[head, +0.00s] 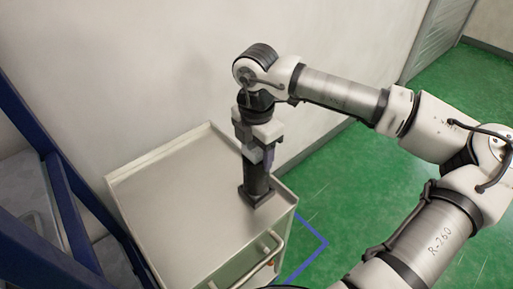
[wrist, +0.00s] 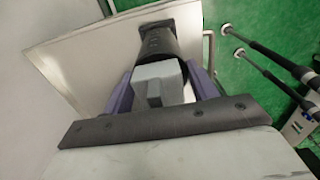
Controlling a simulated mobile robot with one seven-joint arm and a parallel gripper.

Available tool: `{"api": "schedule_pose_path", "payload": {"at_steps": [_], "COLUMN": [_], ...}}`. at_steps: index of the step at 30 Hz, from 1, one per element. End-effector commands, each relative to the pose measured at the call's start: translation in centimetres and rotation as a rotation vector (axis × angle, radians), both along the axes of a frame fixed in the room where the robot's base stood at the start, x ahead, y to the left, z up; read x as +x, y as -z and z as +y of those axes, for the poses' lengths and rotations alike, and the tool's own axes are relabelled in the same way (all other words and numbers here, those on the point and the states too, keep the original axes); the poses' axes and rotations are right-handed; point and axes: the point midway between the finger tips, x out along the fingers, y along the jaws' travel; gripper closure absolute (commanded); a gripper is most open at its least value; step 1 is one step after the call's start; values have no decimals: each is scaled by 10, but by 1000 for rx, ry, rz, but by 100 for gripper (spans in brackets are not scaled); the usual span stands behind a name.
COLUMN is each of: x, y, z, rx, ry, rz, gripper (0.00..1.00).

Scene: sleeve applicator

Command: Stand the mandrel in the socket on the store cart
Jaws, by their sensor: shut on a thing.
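My gripper (head: 262,152) is over the right front part of the store cart (head: 165,190), pointing down. In the wrist view its two purple fingers (wrist: 160,92) are shut on a grey block, which I take as the grip end of the mandrel (wrist: 158,78). A dark upright cylinder (wrist: 158,40) lies just beyond the block. In the head view this dark cylinder (head: 255,176) rises from a black square base, the socket (head: 256,196), on the cart top. How deep the mandrel sits in the socket is hidden; I cannot tell.
The cart top is otherwise bare, with a raised rim and a front handle (head: 272,248). A wall stands close behind it. A blue frame (head: 70,200) stands at the left. Green floor (head: 350,170) is open to the right.

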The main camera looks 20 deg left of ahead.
Motion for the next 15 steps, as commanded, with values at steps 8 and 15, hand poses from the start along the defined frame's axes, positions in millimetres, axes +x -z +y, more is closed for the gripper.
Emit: {"api": "schedule_pose_path", "payload": {"at_steps": [8, 15], "x": [0, 0], "y": [1, 4], "z": [0, 0], "rx": [1, -1], "ry": [1, 1], "rz": [-3, -1], "gripper": [100, 34]}}
